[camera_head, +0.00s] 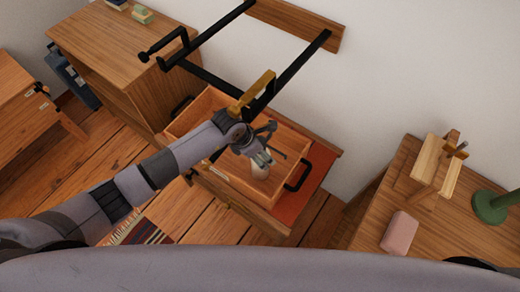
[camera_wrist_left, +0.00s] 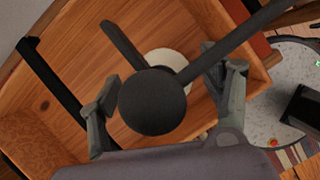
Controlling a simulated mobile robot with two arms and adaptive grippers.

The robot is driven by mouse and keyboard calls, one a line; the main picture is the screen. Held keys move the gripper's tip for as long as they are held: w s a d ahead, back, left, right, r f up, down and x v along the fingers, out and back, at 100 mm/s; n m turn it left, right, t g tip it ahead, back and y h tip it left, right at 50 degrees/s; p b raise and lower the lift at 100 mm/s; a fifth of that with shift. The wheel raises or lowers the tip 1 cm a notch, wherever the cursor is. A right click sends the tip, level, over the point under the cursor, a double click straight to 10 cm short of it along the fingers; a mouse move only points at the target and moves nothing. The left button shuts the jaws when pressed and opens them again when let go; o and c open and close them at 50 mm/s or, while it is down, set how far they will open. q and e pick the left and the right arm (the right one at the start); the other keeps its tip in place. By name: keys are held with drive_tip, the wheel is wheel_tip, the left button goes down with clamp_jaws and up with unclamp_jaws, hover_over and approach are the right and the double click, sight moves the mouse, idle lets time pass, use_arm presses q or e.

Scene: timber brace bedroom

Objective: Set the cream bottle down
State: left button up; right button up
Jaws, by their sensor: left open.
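The cream bottle (camera_head: 260,172) stands inside a wooden tray with black handles (camera_head: 233,184) in the head view. Its upper part is hidden by my left gripper (camera_head: 262,152), which is over the tray, right at the bottle. In the left wrist view, the fingers of my left gripper (camera_wrist_left: 165,95) are spread apart. A pale rounded part of the bottle (camera_wrist_left: 172,60) shows between and beyond them, mostly covered by a black disc and dark bars. Whether a finger touches the bottle I cannot tell. My right gripper is not in view.
Black bars (camera_head: 300,62) from a wooden wall board reach out above the tray. A wooden cabinet (camera_head: 120,40) stands at left. At right, a table (camera_head: 440,225) bears a pink block (camera_head: 399,232), a wooden stand (camera_head: 432,165) and a green object (camera_head: 490,207).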

use_arm(q)
drive_tip(key=shift+r, duration=0.25)
drive_tip(key=v, duration=0.7)
drive_tip(key=shift+a+r, duration=0.1)
drive_tip(key=shift+s, duration=0.1)
